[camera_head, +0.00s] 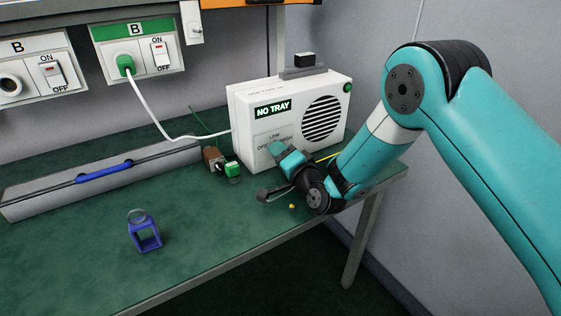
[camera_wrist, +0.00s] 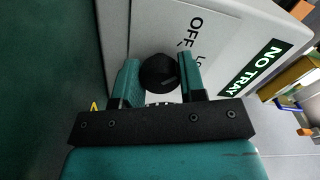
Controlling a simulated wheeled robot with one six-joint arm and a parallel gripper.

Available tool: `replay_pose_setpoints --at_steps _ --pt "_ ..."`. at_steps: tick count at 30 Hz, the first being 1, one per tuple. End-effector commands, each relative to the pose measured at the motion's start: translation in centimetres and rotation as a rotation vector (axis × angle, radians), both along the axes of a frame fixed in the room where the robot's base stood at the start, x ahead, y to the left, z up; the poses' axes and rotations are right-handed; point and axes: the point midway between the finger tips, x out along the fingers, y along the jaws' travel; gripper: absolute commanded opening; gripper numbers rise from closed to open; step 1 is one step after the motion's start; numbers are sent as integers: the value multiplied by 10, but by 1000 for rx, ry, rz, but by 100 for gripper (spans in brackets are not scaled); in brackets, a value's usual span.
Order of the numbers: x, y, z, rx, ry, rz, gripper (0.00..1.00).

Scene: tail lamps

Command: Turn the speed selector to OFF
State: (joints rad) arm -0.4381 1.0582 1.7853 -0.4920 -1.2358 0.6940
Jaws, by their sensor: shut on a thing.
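The speed selector is a round black knob (camera_wrist: 159,73) on the front of a white box unit (camera_head: 243,114). My gripper (camera_wrist: 158,80) is shut on the knob, with one teal finger on each side of it in the wrist view. In the head view my gripper (camera_head: 277,150) hides the knob. The words OFF, LOW and HIGH are printed around it, with LOW only partly readable in the wrist view. I cannot tell which setting the knob's pointer is at. The unit's display (camera_head: 273,109) reads NO TRAY.
A white cord runs from the unit to a green plug (camera_head: 125,66) in the wall socket. A small green and brown item (camera_head: 232,169) stands by the unit's left side. A blue holder (camera_head: 144,233) stands on the green bench (camera_head: 85,255).

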Motion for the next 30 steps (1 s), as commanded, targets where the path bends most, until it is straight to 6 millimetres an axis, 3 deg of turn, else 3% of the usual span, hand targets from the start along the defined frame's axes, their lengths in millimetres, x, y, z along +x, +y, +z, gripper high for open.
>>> replay_pose_setpoints --at_steps 10,28,29,30 --pt "0 0 -2 -134 -89 0 14" --pt "0 0 -1 -166 -108 1 14" --pt "0 0 -1 -166 -108 1 42" --pt "0 0 -1 -166 -109 1 51"
